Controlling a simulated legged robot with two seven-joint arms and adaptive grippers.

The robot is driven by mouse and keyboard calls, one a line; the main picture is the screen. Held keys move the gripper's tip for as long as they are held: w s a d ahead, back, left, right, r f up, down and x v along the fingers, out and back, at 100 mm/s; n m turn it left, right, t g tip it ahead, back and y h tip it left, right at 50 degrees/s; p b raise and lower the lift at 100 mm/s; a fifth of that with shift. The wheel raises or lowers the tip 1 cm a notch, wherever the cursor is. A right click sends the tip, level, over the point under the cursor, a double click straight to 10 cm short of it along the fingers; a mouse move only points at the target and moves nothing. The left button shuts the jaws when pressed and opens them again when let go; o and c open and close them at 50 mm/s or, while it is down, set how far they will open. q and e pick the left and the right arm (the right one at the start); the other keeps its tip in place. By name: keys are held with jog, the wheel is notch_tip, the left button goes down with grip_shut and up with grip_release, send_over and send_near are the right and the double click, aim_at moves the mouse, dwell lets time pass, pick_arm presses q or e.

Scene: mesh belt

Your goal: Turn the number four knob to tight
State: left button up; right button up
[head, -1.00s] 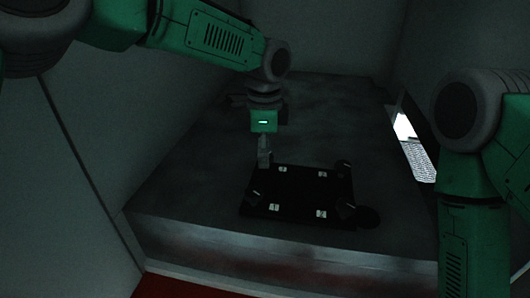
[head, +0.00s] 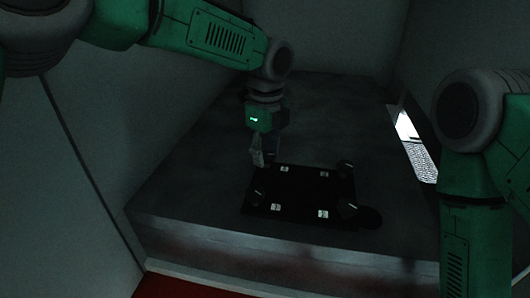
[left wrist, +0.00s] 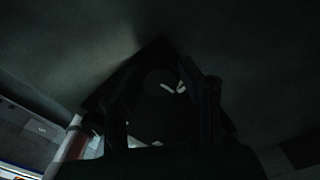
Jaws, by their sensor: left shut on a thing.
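A flat black board (head: 300,190) lies on the grey table, with small white labels whose numbers I cannot read. Dark knobs with pale marker lines sit at its lower left (head: 256,198), lower right (head: 346,209) and upper right (head: 345,168) corners. My left gripper (head: 265,160) points down at the upper left corner and hides the knob there. In the left wrist view, this dark round knob (left wrist: 160,92) with a white line lies between the two fingers (left wrist: 162,112), which are shut on it. My right gripper is out of view.
The grey table (head: 190,190) is clear around the board. A bright opening with a mesh belt (head: 416,150) is at the right. Walls stand close on both sides.

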aim_at(270, 154)
pick_arm(q)
jog(key=m, duration=0.4)
jog(key=shift+d+r+m, duration=0.1)
jog(key=shift+d+m, duration=0.05)
jog(key=shift+m, duration=2.05)
jog(key=o, duration=1.1)
jog(key=shift+s+d, duration=0.1)
notch_tip(270, 154, up, 12)
jog(key=shift+d+f, duration=0.1)
jog(key=shift+d, duration=0.05)
